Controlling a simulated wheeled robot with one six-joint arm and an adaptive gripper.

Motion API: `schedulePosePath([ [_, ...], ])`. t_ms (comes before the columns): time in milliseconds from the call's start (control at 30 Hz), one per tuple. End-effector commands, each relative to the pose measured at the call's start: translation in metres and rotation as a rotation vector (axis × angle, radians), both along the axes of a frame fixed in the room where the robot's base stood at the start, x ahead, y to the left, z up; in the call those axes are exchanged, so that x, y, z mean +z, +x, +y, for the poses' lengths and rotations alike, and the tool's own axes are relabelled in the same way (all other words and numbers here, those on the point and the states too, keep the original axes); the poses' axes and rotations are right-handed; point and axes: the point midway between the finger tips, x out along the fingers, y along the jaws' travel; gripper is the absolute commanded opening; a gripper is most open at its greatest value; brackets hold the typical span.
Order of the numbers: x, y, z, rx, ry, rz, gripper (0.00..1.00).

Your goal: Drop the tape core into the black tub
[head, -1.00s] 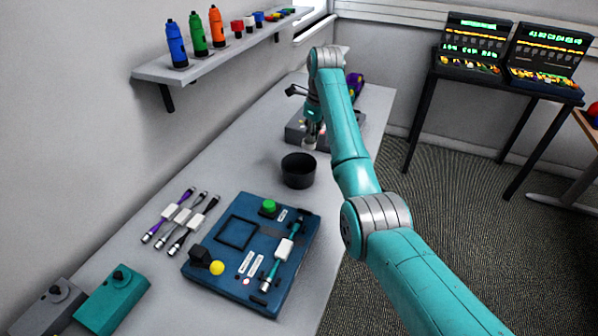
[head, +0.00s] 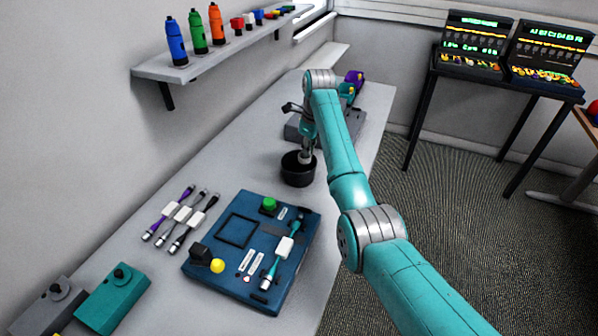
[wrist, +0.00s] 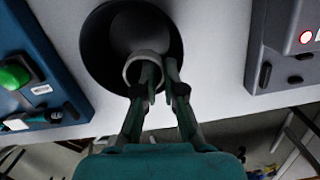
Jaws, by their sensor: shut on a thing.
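The black tub (head: 298,178) stands on the bench behind the blue board in the head view. In the wrist view the tub (wrist: 97,47) opens toward the camera. My gripper (wrist: 158,82) is shut on the tape core (wrist: 139,60), a pale grey ring. In the wrist view the ring overlaps the tub's opening, near the rim on my gripper's side. In the head view my gripper (head: 306,155) is at the tub's upper edge. The ring's height above the tub floor is hard to tell.
A blue board (head: 225,265) with a green button and cables lies in front of the tub. A grey box (head: 345,122) stands behind it. Several cables (head: 180,215) lie at the left. A wall shelf (head: 200,65) with bottles overhangs the bench.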

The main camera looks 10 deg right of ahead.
Motion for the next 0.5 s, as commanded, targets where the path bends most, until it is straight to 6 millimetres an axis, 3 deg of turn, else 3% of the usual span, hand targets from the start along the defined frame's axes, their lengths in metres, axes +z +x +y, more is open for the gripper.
schedulePosePath([
  [133, 0.0002, 0.0001, 0.0, 0.0, 0.0, 0.0, 0.0],
  [200, 0.0003, 0.0001, 0.0, 0.0, 0.0, 0.0, 0.25],
  [267, 0.0004, 0.0001, 0.0, 0.0, 0.0, 0.0, 0.37],
  [500, 0.0006, 0.0002, 0.0, 0.0, 0.001, -0.001, 0.37],
])
